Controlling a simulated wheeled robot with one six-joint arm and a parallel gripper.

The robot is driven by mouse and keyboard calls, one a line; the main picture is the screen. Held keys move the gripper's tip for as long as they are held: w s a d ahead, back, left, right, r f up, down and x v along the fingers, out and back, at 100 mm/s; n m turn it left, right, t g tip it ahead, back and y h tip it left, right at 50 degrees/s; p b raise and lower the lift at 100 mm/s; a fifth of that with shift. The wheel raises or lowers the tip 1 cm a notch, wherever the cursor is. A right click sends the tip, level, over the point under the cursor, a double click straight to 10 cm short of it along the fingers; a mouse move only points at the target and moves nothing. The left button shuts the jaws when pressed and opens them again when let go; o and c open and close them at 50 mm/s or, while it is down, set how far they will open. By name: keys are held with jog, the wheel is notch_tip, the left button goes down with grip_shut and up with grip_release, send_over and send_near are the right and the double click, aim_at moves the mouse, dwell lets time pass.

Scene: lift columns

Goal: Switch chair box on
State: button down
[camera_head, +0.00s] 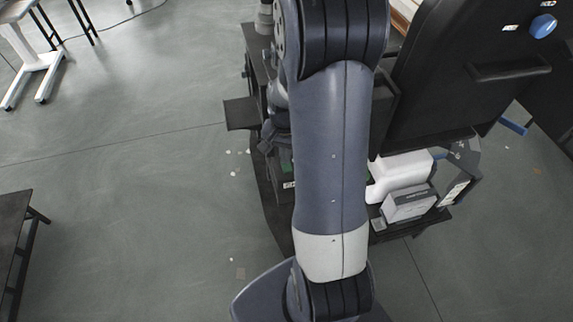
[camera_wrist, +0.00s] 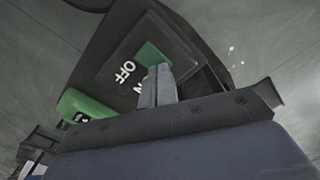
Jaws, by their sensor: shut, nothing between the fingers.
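The chair box is a dark panel (camera_wrist: 112,62) in the wrist view, with a raised black plate bearing white letters. OFF (camera_wrist: 125,72) is readable, and a second word beside it is mostly covered by my gripper. A green piece (camera_wrist: 150,53) shows on the plate just beyond my fingertips. My gripper (camera_wrist: 158,72) is shut with nothing in it, its grey fingers over the plate close to the green piece. I cannot tell whether they touch it. In the head view my own arm hides most of this area.
A second green part (camera_wrist: 85,104) with a dark label lies left of the plate. In the head view, a black panel (camera_head: 455,85) with a blue knob (camera_head: 543,26) stands at right, above a white boxy item (camera_head: 408,203). Open floor (camera_head: 130,150) lies at left.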

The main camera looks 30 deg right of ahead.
jog(key=shift+f, duration=0.2)
jog(key=shift+r, duration=0.1)
jog(key=shift+r+p, duration=2.65)
jog(key=shift+r, duration=0.85)
jog(key=shift+f, duration=0.15)
notch_tip(320, 180, down, 7)
jog(key=b, duration=0.5)
jog(key=shift+b, duration=0.3)
jog(key=shift+r+p, duration=0.3)
